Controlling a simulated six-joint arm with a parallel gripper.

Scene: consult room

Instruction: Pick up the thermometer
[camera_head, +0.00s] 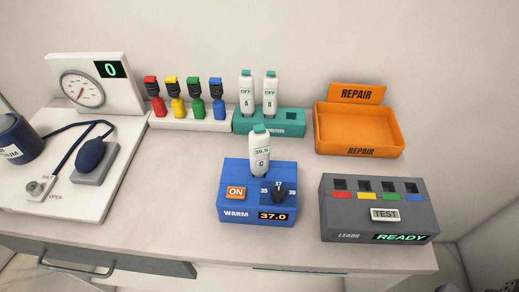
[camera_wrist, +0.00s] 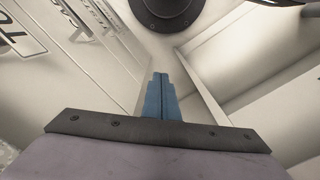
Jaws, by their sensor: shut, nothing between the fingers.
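Three white thermometers with teal caps show in the head view. Thermometer A (camera_head: 246,96) and thermometer B (camera_head: 269,96) stand upright in a teal holder (camera_head: 243,125), both reading OFF; the holder's right slot is empty. Thermometer C (camera_head: 259,162) stands upright in the blue WARM block (camera_head: 233,207) and appears to read 36.5. My gripper (camera_wrist: 160,76) shows only in the wrist view, its blue fingers shut together with nothing between them. No thermometer appears in that view, and my gripper is outside the head view.
The WARM block reads 37.0. A grey LEADS tester (camera_head: 345,215) showing READY stands right, below an empty orange REPAIR tray (camera_head: 319,143). A rack (camera_head: 190,124) of coloured leads and a gauge unit (camera_head: 122,84) stand left. Bare table lies around the WARM block.

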